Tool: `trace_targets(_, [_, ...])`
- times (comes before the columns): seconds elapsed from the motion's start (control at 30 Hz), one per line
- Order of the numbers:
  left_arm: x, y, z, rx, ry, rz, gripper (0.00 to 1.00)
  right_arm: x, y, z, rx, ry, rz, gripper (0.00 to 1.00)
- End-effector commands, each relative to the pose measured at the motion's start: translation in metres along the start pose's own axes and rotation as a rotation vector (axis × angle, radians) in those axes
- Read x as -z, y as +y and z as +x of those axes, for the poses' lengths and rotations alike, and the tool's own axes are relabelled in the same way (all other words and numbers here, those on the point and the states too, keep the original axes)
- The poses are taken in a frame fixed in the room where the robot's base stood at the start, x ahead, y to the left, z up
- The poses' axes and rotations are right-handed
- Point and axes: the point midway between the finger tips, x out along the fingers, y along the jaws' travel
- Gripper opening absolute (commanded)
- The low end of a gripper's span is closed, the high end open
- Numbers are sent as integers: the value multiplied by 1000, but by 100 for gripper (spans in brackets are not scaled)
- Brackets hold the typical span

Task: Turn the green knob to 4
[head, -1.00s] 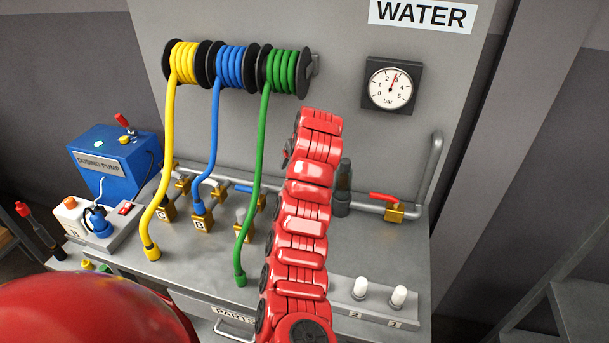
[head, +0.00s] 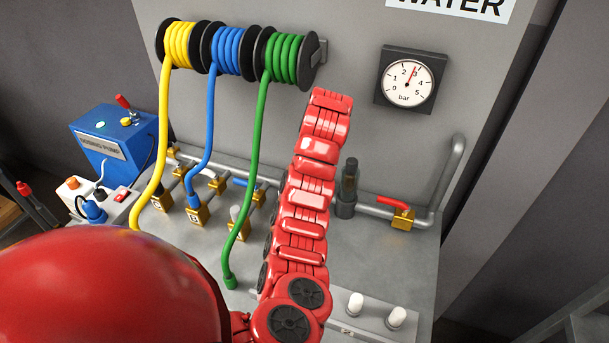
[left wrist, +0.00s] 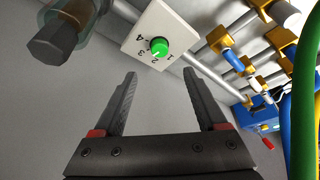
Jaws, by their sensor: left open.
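In the left wrist view the green knob (left wrist: 159,46) sits on a white plate (left wrist: 185,21) marked 1 to 4. Its white mark points roughly at 2, though the print is small. My left gripper (left wrist: 160,73) is open and empty, its two dark fingers reaching toward the plate. The knob appears just beyond the fingertips, between their lines, and apart from them. In the head view the knob and my left gripper cannot be made out; my red arm covers the middle of the bench. My right gripper is in neither view.
Yellow, blue and green hoses hang from reels (head: 232,50) to the bench (head: 380,258). A dark filter (head: 348,180) and a red-handled valve (head: 401,216) stand on the pipe right of my arm. A gauge (head: 408,79) is on the panel; a blue pump (head: 108,142) is at left.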

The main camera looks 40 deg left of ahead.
Motion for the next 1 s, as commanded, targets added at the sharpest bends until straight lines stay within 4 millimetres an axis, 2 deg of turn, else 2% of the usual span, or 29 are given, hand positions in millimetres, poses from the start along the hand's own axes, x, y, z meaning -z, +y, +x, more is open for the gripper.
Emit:
trace_targets(0.2, [-1,-1,37,0,-4,-2,74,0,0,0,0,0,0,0])
trace_targets(0.3, [0,-1,58,4,-8,0,74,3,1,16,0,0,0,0])
trace_targets(0.5, [0,-1,93,2,-5,-2,74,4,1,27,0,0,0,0])
trace_targets(0.73, [0,0,113,-1,-1,-1,74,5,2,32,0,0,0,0])
trace_targets(1.0, [-1,0,120,1,-1,0,74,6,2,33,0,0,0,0])
